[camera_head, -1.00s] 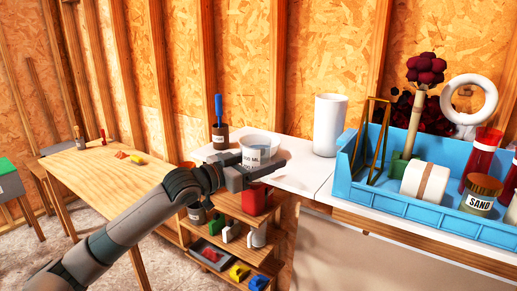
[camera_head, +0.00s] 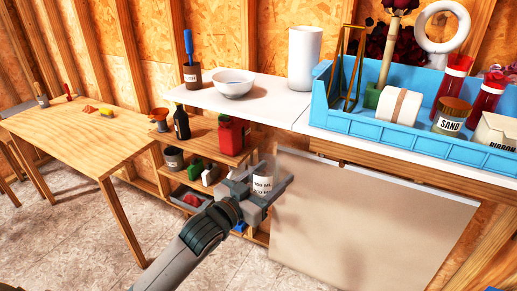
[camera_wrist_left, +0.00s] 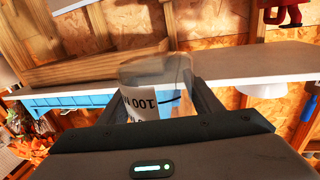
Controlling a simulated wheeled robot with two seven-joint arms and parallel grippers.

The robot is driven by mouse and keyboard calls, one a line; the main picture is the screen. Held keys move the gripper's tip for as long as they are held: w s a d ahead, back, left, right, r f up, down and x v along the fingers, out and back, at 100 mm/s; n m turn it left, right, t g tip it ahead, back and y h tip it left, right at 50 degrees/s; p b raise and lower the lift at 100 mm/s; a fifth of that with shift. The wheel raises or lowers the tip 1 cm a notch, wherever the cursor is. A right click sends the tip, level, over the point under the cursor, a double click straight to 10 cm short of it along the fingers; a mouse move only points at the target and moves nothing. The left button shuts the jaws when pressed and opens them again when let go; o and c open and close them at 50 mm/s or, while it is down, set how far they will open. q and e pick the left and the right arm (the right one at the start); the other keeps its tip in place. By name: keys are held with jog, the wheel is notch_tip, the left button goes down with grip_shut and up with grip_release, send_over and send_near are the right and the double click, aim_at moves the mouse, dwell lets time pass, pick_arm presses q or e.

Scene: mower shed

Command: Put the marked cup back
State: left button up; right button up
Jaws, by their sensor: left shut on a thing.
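The marked cup (camera_head: 264,180) is clear, with a white label reading 100 ML. My left gripper (camera_head: 258,190) is shut on it and holds it in front of the shelf unit, below the white top. In the left wrist view the cup (camera_wrist_left: 158,88) sits between the two fingers, its label upside down in the picture. The fingers and gripper body hide parts of it. My right gripper is not in view.
A white bowl (camera_head: 234,83), a brown pot (camera_head: 192,77) and a white cylinder (camera_head: 305,58) stand on the white top (camera_head: 265,103). Below, a wooden shelf (camera_head: 200,137) bears a red can (camera_head: 230,136) and a dark bottle (camera_head: 181,122). A blue tray (camera_head: 400,132) is at right.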

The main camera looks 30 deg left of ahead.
pick_arm(q)
jog(key=s+d+f+n+y+b, duration=0.2)
jog(key=s+d+f+n+y, duration=0.1)
jog(key=s+f+y, duration=0.1)
jog(key=s+f, duration=0.1)
jog(key=s, duration=0.1)
jog(key=shift+s+d, duration=0.35)
